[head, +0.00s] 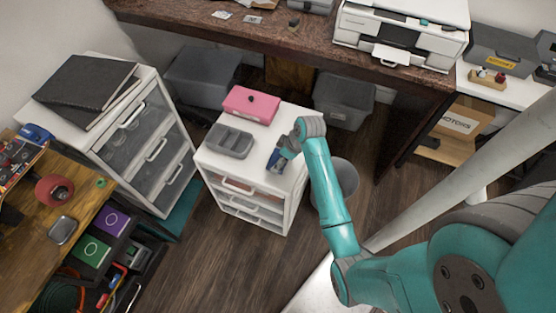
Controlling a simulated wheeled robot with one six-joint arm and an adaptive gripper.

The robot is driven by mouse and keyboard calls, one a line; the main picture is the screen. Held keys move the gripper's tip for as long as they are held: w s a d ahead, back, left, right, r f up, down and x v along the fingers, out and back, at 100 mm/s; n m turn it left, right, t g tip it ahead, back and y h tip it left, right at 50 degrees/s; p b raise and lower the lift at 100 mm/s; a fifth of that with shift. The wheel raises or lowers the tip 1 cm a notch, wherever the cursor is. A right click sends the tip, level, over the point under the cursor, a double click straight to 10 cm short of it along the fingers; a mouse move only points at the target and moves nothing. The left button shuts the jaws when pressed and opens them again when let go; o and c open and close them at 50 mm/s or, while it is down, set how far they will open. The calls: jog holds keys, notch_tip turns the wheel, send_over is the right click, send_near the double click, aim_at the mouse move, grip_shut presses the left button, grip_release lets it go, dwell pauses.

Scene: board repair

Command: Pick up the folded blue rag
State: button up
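My gripper (278,163) is over the right part of the top of a small white drawer unit (230,165), pointing down. A small dark blue patch (274,156) shows right at the fingers. It may be the folded blue rag, but it is too small and too covered by my gripper to be sure. I cannot tell whether the fingers are around it, on it or beside it, or whether they are open or shut.
A grey divided tray (229,141) and a pink box (251,105) stand on the same unit, left of and behind my gripper. A taller drawer unit (165,150) stands left. Grey bins (344,98) sit under the brown desk (240,36). Wooden floor is open in front.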

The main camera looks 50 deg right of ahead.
jog(key=shift+w+f, duration=0.2)
jog(key=shift+f, duration=0.35)
jog(key=c, duration=0.6)
jog(key=shift+r, duration=0.1)
notch_tip(320, 180, up, 10)
jog(key=shift+o, duration=0.4)
